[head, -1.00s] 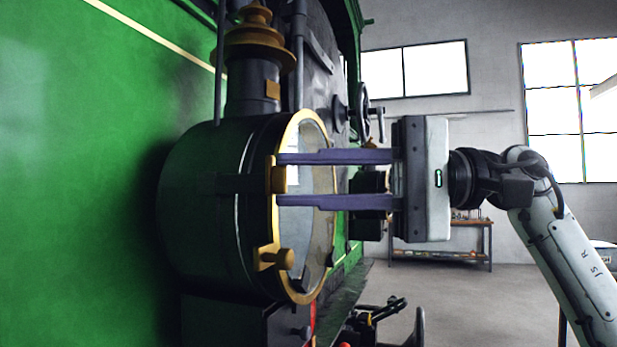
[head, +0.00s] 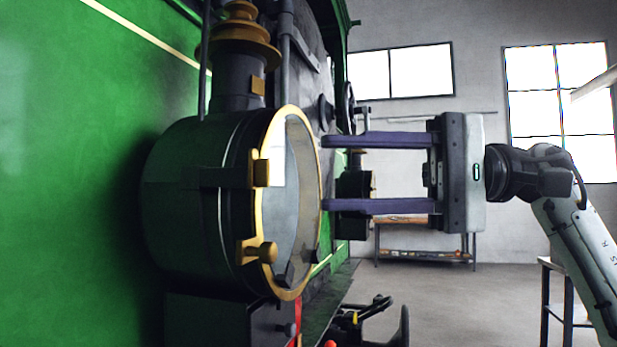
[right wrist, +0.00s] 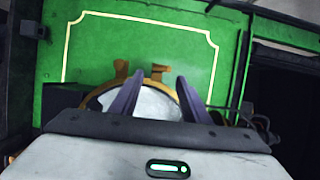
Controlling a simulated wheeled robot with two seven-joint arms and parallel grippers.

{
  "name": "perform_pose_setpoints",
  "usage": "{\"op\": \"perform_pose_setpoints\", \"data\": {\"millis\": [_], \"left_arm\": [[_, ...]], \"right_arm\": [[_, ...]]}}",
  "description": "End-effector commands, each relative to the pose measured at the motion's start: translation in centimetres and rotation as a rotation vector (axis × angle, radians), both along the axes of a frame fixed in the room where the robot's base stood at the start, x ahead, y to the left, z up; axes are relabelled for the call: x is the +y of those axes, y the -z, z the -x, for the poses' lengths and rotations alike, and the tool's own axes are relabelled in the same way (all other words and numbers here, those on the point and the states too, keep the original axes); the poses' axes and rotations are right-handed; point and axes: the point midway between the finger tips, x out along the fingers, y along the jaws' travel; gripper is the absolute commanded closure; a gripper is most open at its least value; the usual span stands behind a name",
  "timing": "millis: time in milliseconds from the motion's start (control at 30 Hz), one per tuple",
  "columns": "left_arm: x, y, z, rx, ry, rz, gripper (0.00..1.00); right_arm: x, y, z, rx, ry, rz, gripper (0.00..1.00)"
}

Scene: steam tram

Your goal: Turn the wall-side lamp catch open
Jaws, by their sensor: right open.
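The lamp is a dark green drum (head: 185,190) with a brass-rimmed round glass front (head: 290,205). On its near rim sit a brass catch block (head: 262,172) and, lower, a brass catch with a round knob (head: 263,252). I cannot tell which is the wall-side one. My right gripper (head: 323,173) is open and empty, its two fingers one above the other, right of the upper block and apart from it in the picture. In the right wrist view two brass pieces show beyond the fingers (right wrist: 158,80): an upright one (right wrist: 121,70) and a sideways one (right wrist: 158,70). My left gripper is out of view.
A green panelled wall (head: 70,150) stands close behind the lamp on the left. A brass-topped chimney (head: 240,45) rises from the lamp. A handwheel and pipes are behind it.

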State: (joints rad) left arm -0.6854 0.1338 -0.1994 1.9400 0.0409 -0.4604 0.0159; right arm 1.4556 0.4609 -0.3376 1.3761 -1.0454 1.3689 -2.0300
Motion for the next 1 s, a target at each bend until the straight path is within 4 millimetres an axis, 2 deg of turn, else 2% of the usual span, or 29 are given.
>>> {"op": "perform_pose_setpoints", "data": {"millis": [100, 300, 833, 1000], "left_arm": [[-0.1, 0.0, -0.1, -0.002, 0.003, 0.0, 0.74], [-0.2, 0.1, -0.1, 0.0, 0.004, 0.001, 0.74], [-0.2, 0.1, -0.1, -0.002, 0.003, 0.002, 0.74], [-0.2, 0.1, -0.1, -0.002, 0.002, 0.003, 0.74]], "right_arm": [[-2.1, 0.0, 0.0, 0.0, 0.002, -0.002, 0.58], [-3.8, 0.0, 0.0, -0.001, 0.001, 0.0, 0.58], [-3.8, 0.0, 0.0, 0.004, -0.001, -0.003, 0.58], [-2.9, 1.9, -1.2, 0.162, -0.027, -0.082, 0.58]]}}
